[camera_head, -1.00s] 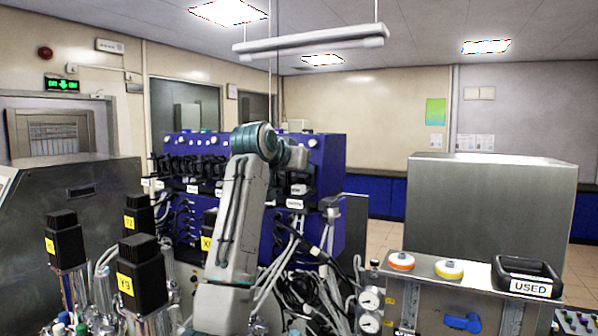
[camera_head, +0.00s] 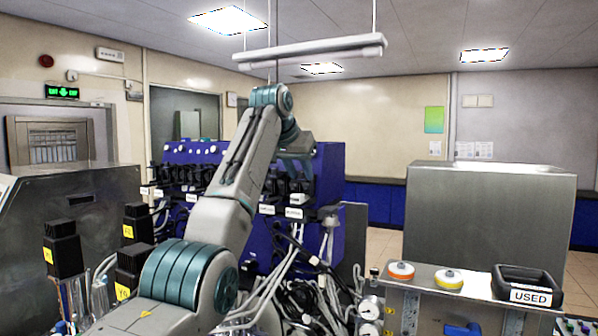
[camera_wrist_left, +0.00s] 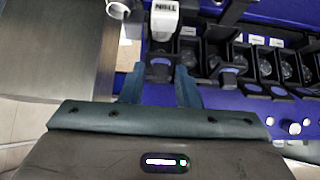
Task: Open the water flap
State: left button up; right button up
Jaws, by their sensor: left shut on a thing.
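My left arm reaches to the upper front of the blue pump rack (camera_head: 325,165). My left gripper (camera_wrist_left: 159,80) has its two fingers around a small dark part (camera_wrist_left: 158,68) on a pump head, taken as the water flap. The fingers are shut on it. The right gripper is in neither view.
More pump heads (camera_wrist_left: 228,62) line the rack beside the gripper in the wrist view. A white block with dark lettering (camera_wrist_left: 165,18) is close to the fingertips. Cables and tubes (camera_head: 290,270) hang below the rack. Black-topped bottles' motors (camera_head: 63,245) stand at left; a USED tray (camera_head: 530,297) at right.

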pick_arm(q)
jog(key=shift+w+g, duration=0.1)
jog(key=shift+g, duration=0.5)
dwell(0.3)
jog(key=o, duration=0.7)
jog(key=shift+c, duration=0.2)
jog(key=shift+s+a+r, duration=0.1)
jog(key=shift+s+r, duration=0.1)
jog(key=shift+r, duration=0.35)
jog(key=b+v, duration=0.1)
jog(key=v, duration=0.8)
jog(key=shift+s+r, duration=0.25)
